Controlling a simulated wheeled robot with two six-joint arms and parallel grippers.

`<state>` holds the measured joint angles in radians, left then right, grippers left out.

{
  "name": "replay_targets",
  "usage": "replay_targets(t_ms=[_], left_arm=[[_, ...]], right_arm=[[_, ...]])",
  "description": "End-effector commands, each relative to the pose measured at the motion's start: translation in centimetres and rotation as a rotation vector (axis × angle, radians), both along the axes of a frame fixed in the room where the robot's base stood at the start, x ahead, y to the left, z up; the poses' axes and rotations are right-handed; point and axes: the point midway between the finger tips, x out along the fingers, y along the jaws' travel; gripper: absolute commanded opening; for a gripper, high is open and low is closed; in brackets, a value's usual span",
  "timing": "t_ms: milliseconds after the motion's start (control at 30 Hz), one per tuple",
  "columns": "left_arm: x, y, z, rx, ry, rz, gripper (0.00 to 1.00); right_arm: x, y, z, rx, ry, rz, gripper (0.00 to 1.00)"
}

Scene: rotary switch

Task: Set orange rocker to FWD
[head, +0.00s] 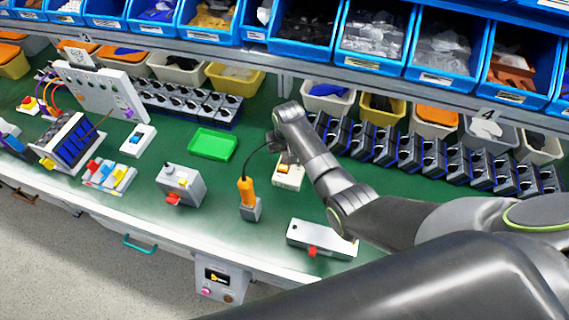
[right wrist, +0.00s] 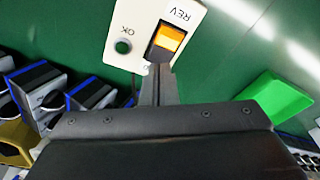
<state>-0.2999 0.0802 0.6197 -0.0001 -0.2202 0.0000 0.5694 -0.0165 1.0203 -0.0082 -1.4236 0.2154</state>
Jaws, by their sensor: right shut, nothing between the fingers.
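The orange rocker (right wrist: 170,38) sits in a dark frame on a white box (right wrist: 198,28), in the right wrist view. REV is printed beyond its orange end. The label at the other end is mostly hidden by my fingers. A round green indicator marked OK (right wrist: 123,46) is beside the rocker. My right gripper (right wrist: 161,70) is shut and empty, its fingertips at the dark end of the rocker; I cannot tell if they touch it. In the head view the white box (head: 289,174) is partly behind my right gripper (head: 281,160). My left gripper is not in view.
An orange-handled tool (head: 246,190) stands in a grey holder left of the box. A green tray (head: 213,145), a grey box with a red knob (head: 181,184) and a white box with a red lever (head: 320,240) are nearby. Dark units line the back right.

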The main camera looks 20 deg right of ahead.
Motion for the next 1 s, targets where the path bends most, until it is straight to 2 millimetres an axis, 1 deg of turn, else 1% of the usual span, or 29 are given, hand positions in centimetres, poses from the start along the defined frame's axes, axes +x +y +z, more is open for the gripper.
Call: replay_targets(t_ms=[567, 1000], left_arm=[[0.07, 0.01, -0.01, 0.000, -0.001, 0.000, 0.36], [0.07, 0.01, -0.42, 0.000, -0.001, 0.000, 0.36]], right_arm=[[-0.01, 0.00, -0.02, 0.000, 0.000, 0.000, 0.00], [0.01, 0.00, -0.64, 0.000, 0.000, 0.000, 0.00]])
